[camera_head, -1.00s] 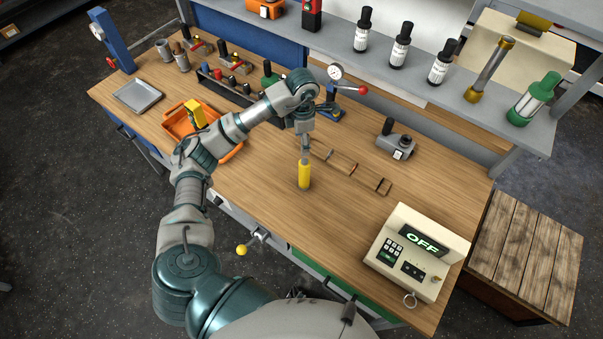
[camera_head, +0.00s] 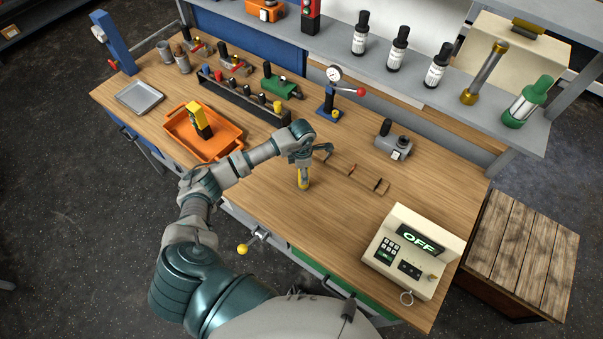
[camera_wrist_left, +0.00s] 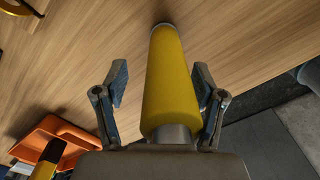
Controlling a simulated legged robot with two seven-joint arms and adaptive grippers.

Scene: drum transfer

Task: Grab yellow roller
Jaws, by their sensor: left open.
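The yellow roller (camera_head: 303,183) stands upright on the wooden bench top, with its upper part hidden by my gripper in the head view. My left gripper (camera_head: 303,168) is over its top. In the left wrist view the roller (camera_wrist_left: 172,95) runs between the two open fingers of my left gripper (camera_wrist_left: 160,80). A gap shows between the left finger and the roller. The right finger is very close to the roller, and I cannot tell if it touches. My right gripper is not in view.
An orange tray (camera_head: 233,131) with a yellow and black object (camera_head: 199,120) is left of my forearm. Thin brackets (camera_head: 350,169) lie right of the roller. A grey device (camera_head: 394,147) and a cream box marked OFF (camera_head: 415,250) stand farther right. Bench between is clear.

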